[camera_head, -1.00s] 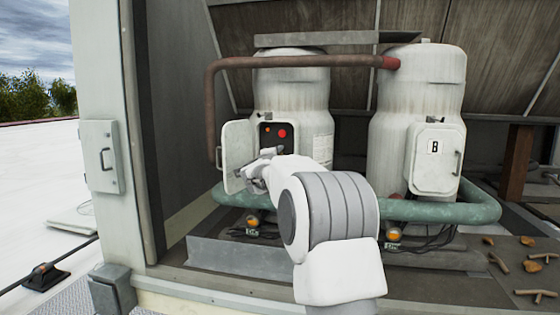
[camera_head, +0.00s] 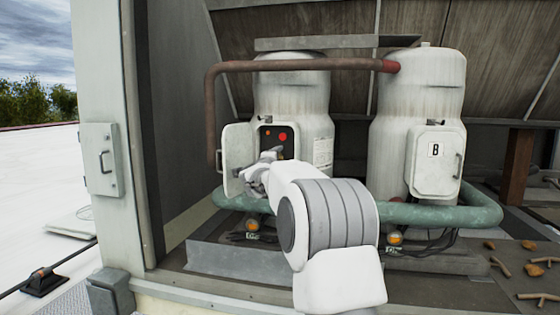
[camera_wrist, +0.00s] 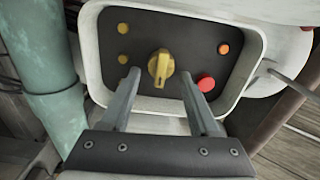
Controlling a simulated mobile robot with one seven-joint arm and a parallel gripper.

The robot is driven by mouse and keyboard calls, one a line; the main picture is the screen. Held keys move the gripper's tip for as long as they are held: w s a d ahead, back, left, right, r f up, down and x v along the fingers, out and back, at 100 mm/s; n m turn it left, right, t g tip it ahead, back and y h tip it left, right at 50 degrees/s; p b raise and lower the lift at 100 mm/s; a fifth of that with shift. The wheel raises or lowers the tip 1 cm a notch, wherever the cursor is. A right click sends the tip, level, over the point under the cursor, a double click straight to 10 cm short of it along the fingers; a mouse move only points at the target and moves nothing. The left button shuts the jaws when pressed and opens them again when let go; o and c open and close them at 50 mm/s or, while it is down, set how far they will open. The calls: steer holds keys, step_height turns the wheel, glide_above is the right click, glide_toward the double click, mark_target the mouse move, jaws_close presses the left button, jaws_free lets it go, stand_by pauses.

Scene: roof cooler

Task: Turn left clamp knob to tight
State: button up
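A yellow knob (camera_wrist: 161,68) sits on the dark panel (camera_wrist: 185,32) inside an open white box, in the wrist view. Two yellow discs are to its left, and an orange button and a red button are to its right. My gripper (camera_wrist: 160,72) is open, with one finger on each side of the knob in the picture. I cannot tell how far the fingertips are from the panel; no contact shows. In the head view my gripper (camera_head: 262,168) is in front of the left tank's box, and the arm hides the knob there.
The box's open door (camera_head: 238,158) stands just left of my gripper. A green pipe (camera_head: 440,213) runs low around both tanks, and a brown pipe (camera_head: 300,63) crosses above. The right tank has a closed box (camera_head: 435,160) marked B.

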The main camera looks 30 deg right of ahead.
steer(key=shift+s, duration=0.15)
steer(key=b+v, duration=0.1)
steer(key=v, duration=1.6)
steer(key=shift+a, duration=0.15)
